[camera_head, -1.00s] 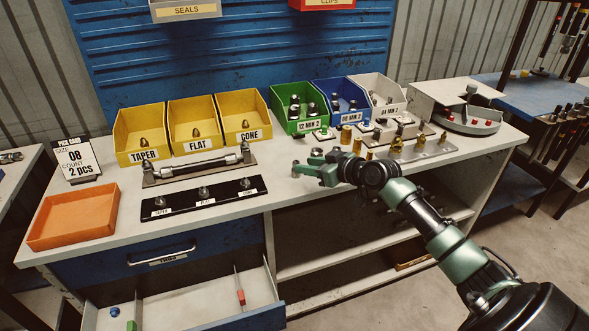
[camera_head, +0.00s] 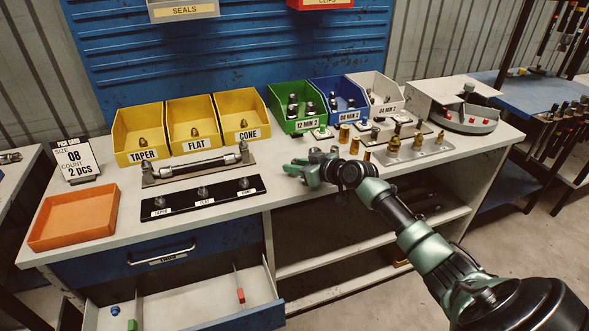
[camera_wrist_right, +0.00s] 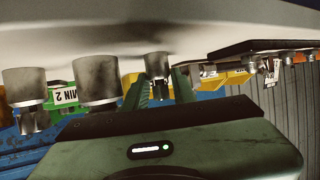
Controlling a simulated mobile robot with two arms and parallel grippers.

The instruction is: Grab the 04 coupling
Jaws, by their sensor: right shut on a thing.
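My right gripper (camera_head: 303,171) is low over the front of the workbench, right of the black strip. In the right wrist view, its green fingers (camera_wrist_right: 160,84) are shut around a small grey metal coupling (camera_wrist_right: 157,64), the smallest of three there. Two larger couplings, a middle one (camera_wrist_right: 97,79) and a left one (camera_wrist_right: 26,84), stand apart from the fingers. No size mark can be read on the held coupling, and in the head view the gripper mostly hides it. My left gripper is not in view.
A white 04 MIN 2 bin (camera_head: 378,92), a blue bin (camera_head: 340,97) and a green bin (camera_head: 296,107) stand behind. Brass fittings (camera_head: 393,145) stand on a plate to the right. An orange tray (camera_head: 75,217) lies left, near a size 08 card (camera_head: 78,160).

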